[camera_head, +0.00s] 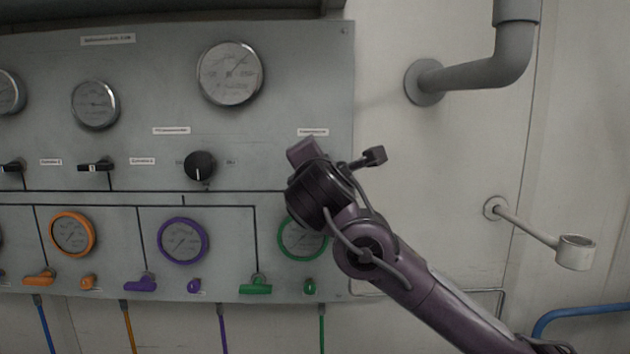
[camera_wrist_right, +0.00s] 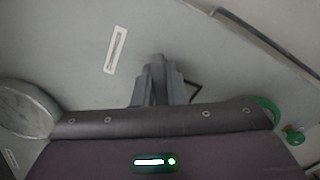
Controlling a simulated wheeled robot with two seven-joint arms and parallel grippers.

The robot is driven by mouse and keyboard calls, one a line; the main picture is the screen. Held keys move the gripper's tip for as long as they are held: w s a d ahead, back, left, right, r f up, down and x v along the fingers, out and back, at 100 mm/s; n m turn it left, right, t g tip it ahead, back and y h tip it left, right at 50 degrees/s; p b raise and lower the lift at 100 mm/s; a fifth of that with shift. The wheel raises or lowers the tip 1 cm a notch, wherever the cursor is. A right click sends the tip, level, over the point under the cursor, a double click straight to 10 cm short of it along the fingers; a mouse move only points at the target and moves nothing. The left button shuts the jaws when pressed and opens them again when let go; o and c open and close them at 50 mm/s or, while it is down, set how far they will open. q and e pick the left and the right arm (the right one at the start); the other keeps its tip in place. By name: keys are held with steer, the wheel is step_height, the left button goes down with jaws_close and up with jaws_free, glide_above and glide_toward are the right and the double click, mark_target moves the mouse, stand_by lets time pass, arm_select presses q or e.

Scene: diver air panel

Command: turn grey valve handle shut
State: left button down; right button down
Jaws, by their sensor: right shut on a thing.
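My right gripper (camera_wrist_right: 158,82) is shut at the grey panel (camera_head: 260,127), with its grey fingers close together in the wrist view. What it grips is mostly hidden by the fingers; it lies where the grey valve handle would be, below a white label (camera_head: 313,132). In the head view my right arm and wrist (camera_head: 318,190) cover the fingertips and this spot, so the handle's angle cannot be told. My left gripper is not in view.
A black knob (camera_head: 200,166) and a large gauge (camera_head: 230,73) are left of my wrist. A green-rimmed gauge (camera_head: 300,238) is partly behind it, above a green lever (camera_head: 256,284). A pipe (camera_head: 480,75) and a wall bracket (camera_head: 575,252) stand out at right.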

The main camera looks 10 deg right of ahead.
steer(key=m+b, duration=0.2)
steer(key=m, duration=0.1)
steer(key=shift+f+m, duration=0.3)
steer(key=shift+m+b, duration=0.9)
steer(key=shift+m, duration=0.2)
steer(key=c, duration=1.5)
jaws_free()
steer(key=shift+s+d+r, duration=0.1)
steer(key=s, duration=0.2)
steer(key=s+a+b, duration=0.1)
steer(key=s, duration=0.2)
steer(key=s+b, duration=0.1)
steer(key=s, duration=0.1)
steer(key=shift+s+a, duration=0.3)
